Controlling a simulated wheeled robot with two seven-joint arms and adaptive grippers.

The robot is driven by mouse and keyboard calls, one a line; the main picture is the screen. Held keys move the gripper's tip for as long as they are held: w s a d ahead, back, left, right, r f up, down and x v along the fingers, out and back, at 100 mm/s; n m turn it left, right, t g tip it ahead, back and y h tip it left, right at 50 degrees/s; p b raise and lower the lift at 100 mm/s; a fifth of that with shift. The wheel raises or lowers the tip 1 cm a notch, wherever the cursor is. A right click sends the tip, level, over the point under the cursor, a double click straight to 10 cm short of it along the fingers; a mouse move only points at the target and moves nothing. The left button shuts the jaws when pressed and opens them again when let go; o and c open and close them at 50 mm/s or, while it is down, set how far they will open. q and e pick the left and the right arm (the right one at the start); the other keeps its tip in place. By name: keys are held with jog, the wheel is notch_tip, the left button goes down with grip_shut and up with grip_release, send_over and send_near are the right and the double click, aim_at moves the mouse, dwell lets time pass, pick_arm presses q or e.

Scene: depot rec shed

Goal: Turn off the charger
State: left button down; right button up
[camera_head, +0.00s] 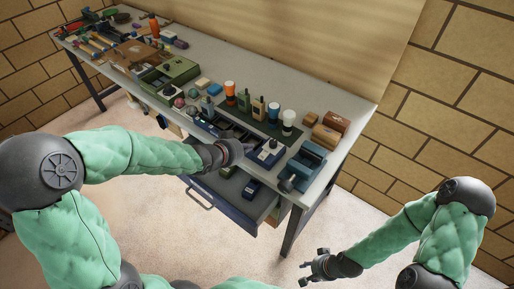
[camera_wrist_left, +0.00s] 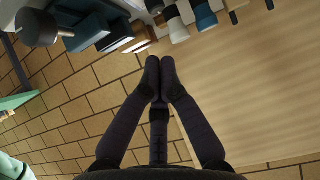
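A blue device with a pale top (camera_head: 268,153), possibly the charger, sits near the front edge of the bench, but I cannot tell for sure. My left gripper (camera_head: 244,148) is beside it on its left, above the bench's front edge. In the left wrist view its two fingers (camera_wrist_left: 160,68) are together with nothing between them. I cannot tell whether it touches the device. No switch can be made out. My right gripper (camera_head: 306,272) is low at the bottom right, away from the bench, empty, with its fingers apart.
The bench (camera_head: 358,107) holds several bottles, a teal box (camera_head: 308,160) with a dark round knob, brown boxes (camera_head: 330,128), a green case (camera_head: 176,72) and tools. An open drawer (camera_head: 222,196) sticks out below my left gripper.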

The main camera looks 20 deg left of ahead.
pick_arm(q)
jog(key=shift+s, duration=0.1)
jog(key=b, duration=0.4)
send_over(262, 156)
jog(key=f, duration=0.5)
jog(key=shift+s+a+f, duration=0.15)
jog(key=shift+s+f, duration=0.15)
jog(key=shift+s, duration=0.05)
jog(key=shift+w+f+b, duration=0.2)
jog(key=shift+w+f, duration=0.05)
jog(key=shift+f, duration=0.35)
jog(key=shift+w+f+b, duration=0.2)
jog(key=shift+f, duration=0.35)
jog(key=shift+w+d+f, duration=0.1)
jog(key=shift+f, duration=0.35)
jog(key=shift+w+d+f, duration=0.1)
jog(key=shift+f, duration=0.35)
jog(key=shift+b, duration=0.3)
jog(key=shift+w+d+f+b, duration=0.15)
jog(key=shift+w+f+b, duration=0.15)
jog(key=shift+f+b, duration=0.2)
jog(key=shift+w+r, duration=0.1)
